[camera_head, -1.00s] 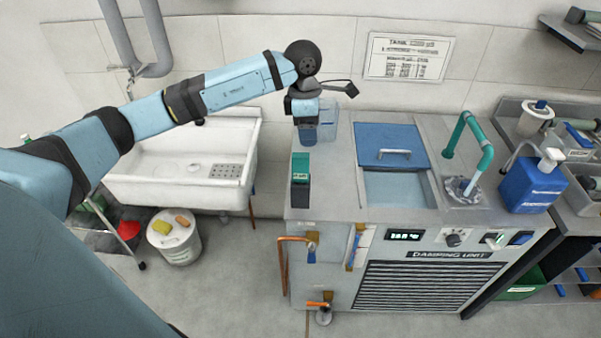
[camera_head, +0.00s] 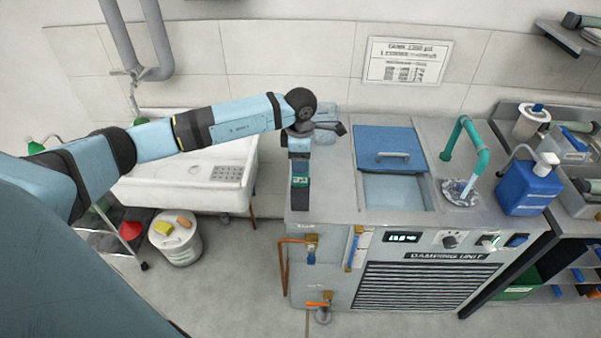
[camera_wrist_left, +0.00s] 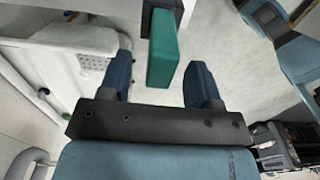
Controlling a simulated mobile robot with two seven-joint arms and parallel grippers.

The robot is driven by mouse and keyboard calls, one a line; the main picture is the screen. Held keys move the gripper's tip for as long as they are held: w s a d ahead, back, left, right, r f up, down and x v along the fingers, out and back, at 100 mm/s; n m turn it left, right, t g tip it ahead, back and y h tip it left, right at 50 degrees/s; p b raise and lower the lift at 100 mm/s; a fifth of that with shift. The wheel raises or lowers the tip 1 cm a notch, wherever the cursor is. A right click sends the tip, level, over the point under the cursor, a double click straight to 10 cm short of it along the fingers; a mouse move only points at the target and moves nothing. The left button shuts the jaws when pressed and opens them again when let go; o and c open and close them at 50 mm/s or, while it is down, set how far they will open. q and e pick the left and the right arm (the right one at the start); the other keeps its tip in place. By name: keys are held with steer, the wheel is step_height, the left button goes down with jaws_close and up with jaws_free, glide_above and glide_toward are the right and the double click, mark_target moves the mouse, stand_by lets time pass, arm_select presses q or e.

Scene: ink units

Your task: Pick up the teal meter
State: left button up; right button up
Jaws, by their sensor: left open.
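The teal meter (camera_head: 300,182) stands upright at the left end of the damping unit's top, with a dark holder or base at its lower end. In the head view my left gripper (camera_head: 300,166) is right above it and partly covers it. In the left wrist view the teal meter (camera_wrist_left: 162,52) shows between the two open blue fingers of my left gripper (camera_wrist_left: 161,66), with a gap visible on each side. Its far end meets the dark holder. My right gripper is not in view.
The damping unit (camera_head: 345,215) has a blue lid (camera_head: 390,142) and water basin right of the meter. A teal tap (camera_head: 482,160) and blue bottle (camera_head: 530,188) stand further right. A white sink (camera_head: 160,185) is at the left.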

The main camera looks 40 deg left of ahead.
mark_target(300, 180)
arm_select(q)
steer(key=shift+f, duration=1.45)
steer(key=c, duration=1)
steer(key=shift+c, duration=0.2)
